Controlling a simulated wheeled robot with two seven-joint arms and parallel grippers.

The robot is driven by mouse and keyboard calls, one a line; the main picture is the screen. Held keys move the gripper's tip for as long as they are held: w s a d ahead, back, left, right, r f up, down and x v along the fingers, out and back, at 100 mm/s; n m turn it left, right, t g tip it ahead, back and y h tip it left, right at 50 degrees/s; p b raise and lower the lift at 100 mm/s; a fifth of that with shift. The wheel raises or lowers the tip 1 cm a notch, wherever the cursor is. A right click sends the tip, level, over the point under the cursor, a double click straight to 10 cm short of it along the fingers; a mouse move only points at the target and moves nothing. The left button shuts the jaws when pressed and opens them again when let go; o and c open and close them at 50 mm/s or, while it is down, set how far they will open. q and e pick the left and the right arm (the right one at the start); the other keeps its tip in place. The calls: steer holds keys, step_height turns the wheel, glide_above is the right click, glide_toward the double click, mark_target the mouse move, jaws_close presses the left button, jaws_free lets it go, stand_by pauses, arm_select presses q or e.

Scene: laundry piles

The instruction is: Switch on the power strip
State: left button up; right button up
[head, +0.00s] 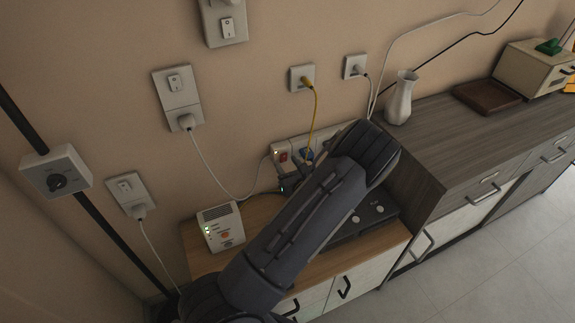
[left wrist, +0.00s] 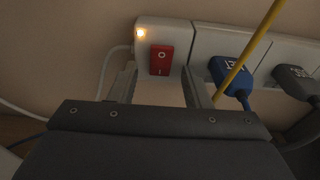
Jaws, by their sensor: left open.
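The white power strip (head: 291,143) is on the wall above the low wooden cabinet, partly hidden by my left arm. It also shows in the left wrist view (left wrist: 212,38). Its red rocker switch (left wrist: 162,59), marked with a circle, is at the left end; it is small in the head view (head: 283,156).
A blue plug (left wrist: 231,73) and a dark plug (left wrist: 295,80) sit in the strip right of the switch. A yellow cable (left wrist: 250,50) crosses in front. A white device (head: 220,228) stands on the cabinet (head: 262,210). A vase (head: 400,98) stands on the counter at right.

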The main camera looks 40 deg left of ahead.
arm_select(q)
steer(key=v, duration=0.7)
steer(key=shift+s+d, duration=0.2)
steer(key=shift+d, duration=0.1)
steer(key=s+r+n+g+h+p, duration=0.2)
steer(key=s+r+n+g+h, duration=0.25)
steer(key=s+n, duration=0.35)
steer(key=s+r+n+g+h+p, duration=0.1)
steer(key=s+r+n+g+h, duration=0.3)
steer(key=s+n, duration=0.35)
steer(key=s+d+r+n+t+h+p, duration=0.2)
steer(key=s+d+r+n+t+h, duration=0.1)
steer(key=d+r, duration=0.4)
steer(key=s+d+r+n+t+h+p, duration=0.1)
steer(key=s+d+r+n+t+h, duration=0.2)
steer(key=s+d+r+n+h, duration=0.2)
step_height(320, 180, up, 4)
steer(key=d+n+h, duration=0.1)
steer(key=d+h, duration=0.1)
steer(key=d, duration=0.1)
steer(key=shift+f+n+t+p, duration=0.2)
steer(key=shift+n+t+p, duration=0.15)
